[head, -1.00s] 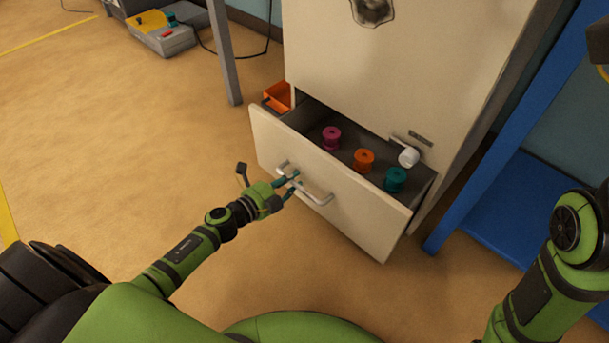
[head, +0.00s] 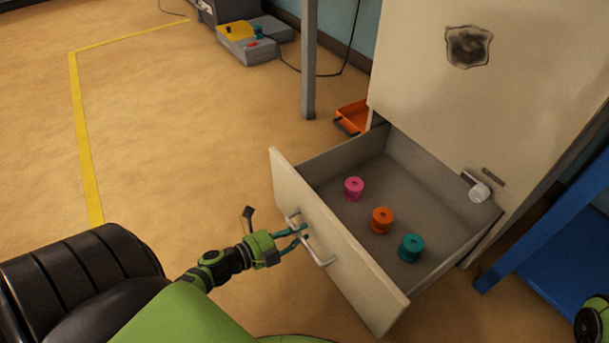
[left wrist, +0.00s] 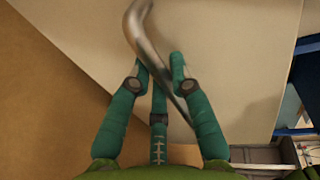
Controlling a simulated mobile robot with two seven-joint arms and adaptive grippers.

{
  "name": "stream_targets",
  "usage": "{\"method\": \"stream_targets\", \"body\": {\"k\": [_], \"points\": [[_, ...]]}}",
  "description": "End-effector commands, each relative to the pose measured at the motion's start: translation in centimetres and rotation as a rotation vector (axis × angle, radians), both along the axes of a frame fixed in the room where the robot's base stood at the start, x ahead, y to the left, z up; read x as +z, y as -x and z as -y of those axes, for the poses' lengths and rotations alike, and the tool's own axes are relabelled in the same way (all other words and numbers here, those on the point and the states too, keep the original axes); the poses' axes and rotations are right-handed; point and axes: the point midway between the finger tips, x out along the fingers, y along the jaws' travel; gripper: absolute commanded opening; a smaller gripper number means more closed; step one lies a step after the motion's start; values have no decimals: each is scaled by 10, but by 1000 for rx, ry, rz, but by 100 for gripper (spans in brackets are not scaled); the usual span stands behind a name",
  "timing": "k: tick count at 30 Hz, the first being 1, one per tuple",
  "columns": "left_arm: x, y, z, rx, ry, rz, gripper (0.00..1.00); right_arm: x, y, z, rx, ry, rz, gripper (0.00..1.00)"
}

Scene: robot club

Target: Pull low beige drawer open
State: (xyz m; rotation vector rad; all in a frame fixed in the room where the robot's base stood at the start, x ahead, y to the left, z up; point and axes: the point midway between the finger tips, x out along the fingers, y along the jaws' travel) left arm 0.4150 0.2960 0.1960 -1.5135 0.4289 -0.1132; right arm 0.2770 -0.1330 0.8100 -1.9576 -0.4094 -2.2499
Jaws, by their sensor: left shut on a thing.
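The low beige drawer (head: 335,245) stands well out from its cabinet in the head view. A metal bar handle (head: 322,257) is fixed to its front. My left gripper (head: 302,233) is shut on this handle, near its left end. In the left wrist view the teal fingers (left wrist: 160,75) close around the curved handle (left wrist: 140,22), with the beige drawer front behind. Inside the drawer stand a pink spool (head: 354,189), an orange spool (head: 382,220) and a teal spool (head: 411,247). My right gripper is out of view.
A blue frame (head: 540,215) stands close on the right. The floor at left is clear.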

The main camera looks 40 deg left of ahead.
Motion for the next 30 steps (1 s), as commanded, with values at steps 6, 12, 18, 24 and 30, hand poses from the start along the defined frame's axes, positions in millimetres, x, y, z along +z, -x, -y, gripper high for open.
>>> {"method": "stream_targets", "body": {"k": [6, 12, 18, 24, 30], "points": [[0, 3, -1, 0, 1, 1, 0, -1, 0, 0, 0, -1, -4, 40], [0, 3, -1, 1, 1, 1, 0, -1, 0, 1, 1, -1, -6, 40], [0, 3, -1, 0, 1, 0, 46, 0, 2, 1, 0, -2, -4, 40], [0, 3, -1, 0, 1, 0, 46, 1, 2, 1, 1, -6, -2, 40], [2, 17, -6, 0, 0, -3, 46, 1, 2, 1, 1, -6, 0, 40]]}}
